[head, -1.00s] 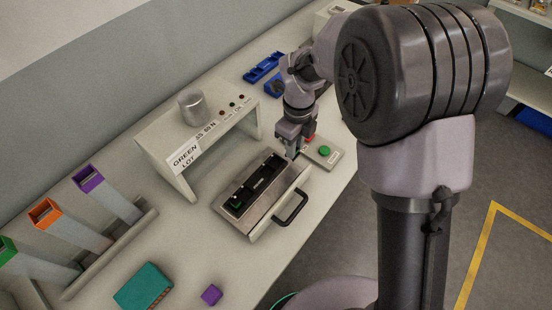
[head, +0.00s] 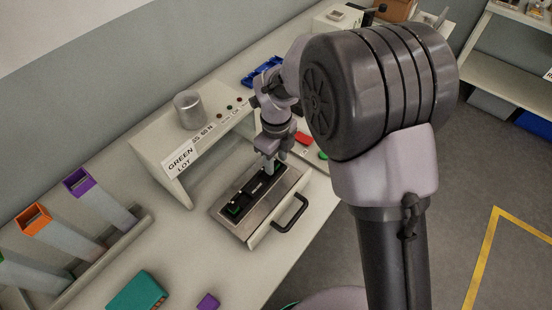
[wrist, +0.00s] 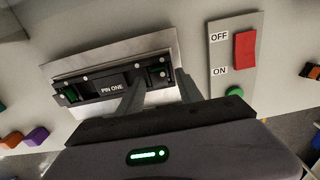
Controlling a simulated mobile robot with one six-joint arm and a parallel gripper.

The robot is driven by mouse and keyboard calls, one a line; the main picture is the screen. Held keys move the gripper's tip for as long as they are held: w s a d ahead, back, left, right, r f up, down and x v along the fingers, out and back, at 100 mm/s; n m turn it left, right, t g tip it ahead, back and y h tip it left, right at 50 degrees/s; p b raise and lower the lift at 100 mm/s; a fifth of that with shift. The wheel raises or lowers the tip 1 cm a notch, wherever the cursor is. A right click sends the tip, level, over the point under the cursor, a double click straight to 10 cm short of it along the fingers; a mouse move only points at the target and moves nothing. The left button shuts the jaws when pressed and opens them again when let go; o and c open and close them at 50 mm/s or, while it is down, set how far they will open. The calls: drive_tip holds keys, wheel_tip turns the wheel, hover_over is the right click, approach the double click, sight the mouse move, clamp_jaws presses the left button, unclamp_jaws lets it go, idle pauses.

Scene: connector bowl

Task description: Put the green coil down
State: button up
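A fixture with a metal top (head: 222,212) and black handle stands on the bench; its long black nest (head: 260,185) is marked PIN ONE in the wrist view. A small green part (head: 235,209) sits at the nest's left end and shows in the wrist view (wrist: 70,95). My gripper (head: 269,168) points down over the nest's right end. In the wrist view, a small dark green part, looking like a green coil (wrist: 158,72), lies between my fingertips at that end. I cannot tell whether the fingers touch it.
An OFF/ON panel with a red switch (wrist: 245,50) and green button (wrist: 235,91) is right of the fixture. The GREEN LOT stand (head: 181,160) with a metal cylinder is behind. Left are chutes (head: 78,181), a teal box (head: 136,291) and a purple block (head: 208,301).

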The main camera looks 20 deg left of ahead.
sight(276, 163)
wheel_tip(276, 163, up, 12)
drive_tip(key=r+p, duration=0.1)
drive_tip(key=p, duration=0.3)
drive_tip(key=s+d+r+n+t+y, duration=0.15)
drive_tip(key=d+r+n, duration=0.25)
drive_tip(key=d+r, duration=0.4)
drive_tip(key=s+d+r+n+t, duration=0.2)
drive_tip(key=s+d+r+n, duration=0.45)
drive_tip(key=s+d, duration=0.35)
drive_tip(key=s+d+f+n+t+b, duration=0.2)
drive_tip(key=s+d+f+n+b, duration=0.2)
drive_tip(key=s+f+n, duration=0.2)
drive_tip(key=shift+d+n+b, duration=0.35)
drive_tip(key=shift+n, duration=0.4)
drive_tip(key=shift+s+a+y, duration=0.1)
drive_tip(key=shift+s+y, duration=0.05)
drive_tip(key=shift+y, duration=0.1)
